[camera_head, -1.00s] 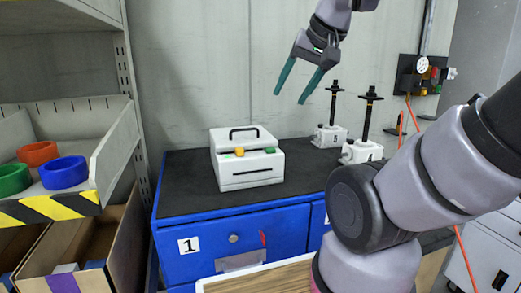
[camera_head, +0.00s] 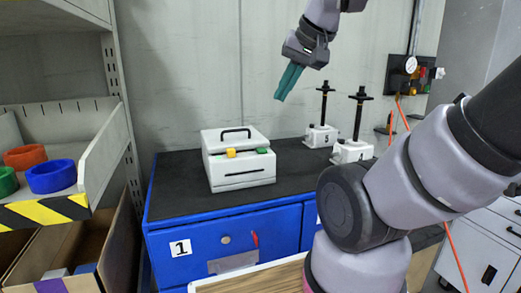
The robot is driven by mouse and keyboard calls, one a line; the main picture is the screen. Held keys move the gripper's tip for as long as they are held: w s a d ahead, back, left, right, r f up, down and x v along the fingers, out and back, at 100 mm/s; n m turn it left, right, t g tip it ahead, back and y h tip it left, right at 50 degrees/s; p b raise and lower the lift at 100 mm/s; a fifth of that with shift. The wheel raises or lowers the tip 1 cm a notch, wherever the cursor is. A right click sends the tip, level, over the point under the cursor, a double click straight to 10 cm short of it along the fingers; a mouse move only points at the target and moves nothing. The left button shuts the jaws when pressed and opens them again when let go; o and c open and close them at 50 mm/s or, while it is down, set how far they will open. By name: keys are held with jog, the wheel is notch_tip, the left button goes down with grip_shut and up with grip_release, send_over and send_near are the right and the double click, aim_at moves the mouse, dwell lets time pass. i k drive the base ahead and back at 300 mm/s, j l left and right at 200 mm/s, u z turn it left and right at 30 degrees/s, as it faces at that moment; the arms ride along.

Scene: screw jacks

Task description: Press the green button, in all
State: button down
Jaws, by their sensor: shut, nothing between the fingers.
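The green button (camera_head: 262,150) sits on the upper front edge of a white box (camera_head: 240,172). The box has a black handle on its lid and stands on the dark top of the blue cabinet. A yellow-orange button (camera_head: 231,153) is left of the green one. My gripper (camera_head: 280,97) has teal fingers that are shut and empty. It hangs above and behind the box, slightly right of the green button, pointing down and left, apart from everything.
Two white screw jacks with black spindles, a farther one (camera_head: 321,134) and a nearer one (camera_head: 352,150), stand right of the box. A shelf with red, green and blue rings (camera_head: 52,176) is at left. The cabinet top (camera_head: 178,185) is clear around the box.

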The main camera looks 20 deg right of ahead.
aim_at(262, 151)
jog(key=k+j, duration=0.35)
jog(key=j, duration=0.15)
jog(key=k+j, duration=0.35)
jog(key=j, duration=0.2)
jog(key=z, duration=0.05)
